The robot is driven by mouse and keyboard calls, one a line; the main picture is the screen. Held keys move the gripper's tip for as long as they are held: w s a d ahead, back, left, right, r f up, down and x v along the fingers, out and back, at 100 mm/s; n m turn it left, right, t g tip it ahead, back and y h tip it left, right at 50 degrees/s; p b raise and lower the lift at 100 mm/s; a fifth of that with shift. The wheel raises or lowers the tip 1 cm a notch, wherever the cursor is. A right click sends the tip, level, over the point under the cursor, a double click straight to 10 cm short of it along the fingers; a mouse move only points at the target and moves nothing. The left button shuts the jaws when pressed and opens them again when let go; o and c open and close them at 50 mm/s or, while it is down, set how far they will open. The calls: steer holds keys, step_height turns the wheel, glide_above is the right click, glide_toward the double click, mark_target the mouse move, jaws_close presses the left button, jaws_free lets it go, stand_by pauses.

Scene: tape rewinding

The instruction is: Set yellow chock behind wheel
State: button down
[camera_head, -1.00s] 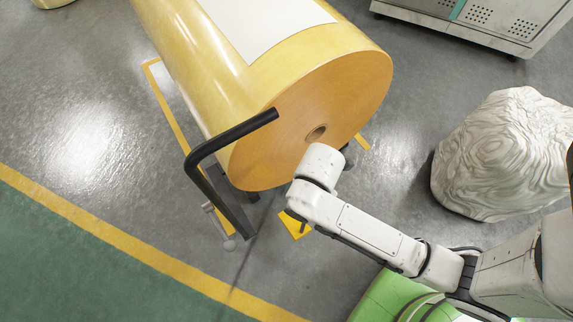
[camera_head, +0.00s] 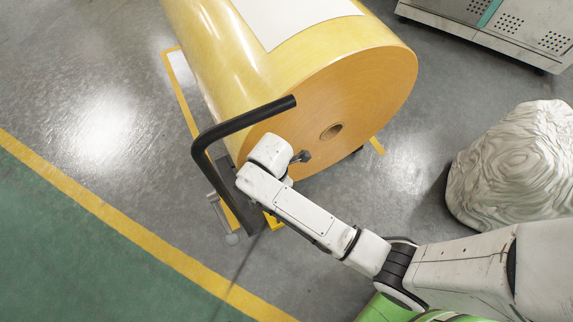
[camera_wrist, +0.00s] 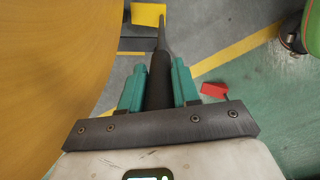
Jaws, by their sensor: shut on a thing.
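The yellow chock (camera_head: 272,221) shows in the head view as a small yellow patch beside the lower end of the black frame, mostly hidden by my arm. In the wrist view, the chock (camera_wrist: 148,14) is at the top, at the far end of a dark rod-like handle (camera_wrist: 160,75). My gripper (camera_wrist: 157,68) has its teal fingers shut on this handle. In the head view my fingers are hidden behind my wrist.
A large yellow tape roll (camera_head: 345,105) rises close beside my arm. A black bent bar (camera_head: 235,125) stands at its near end. A pale boulder-like lump (camera_head: 515,165) stands at right. A red piece (camera_wrist: 214,90) lies on the floor. Green floor (camera_head: 70,235) is clear at lower left.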

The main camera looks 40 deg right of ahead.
steer(key=shift+w+a+f+b, duration=0.25)
steer(key=shift+w+f, duration=0.3)
steer(key=shift+f, duration=0.3)
steer(key=shift+d+f+b, duration=0.1)
steer(key=shift+f+b, duration=0.25)
steer(key=shift+f, duration=0.95)
steer(key=c, duration=0.8)
jaws_free()
steer(key=shift+s+f, duration=0.1)
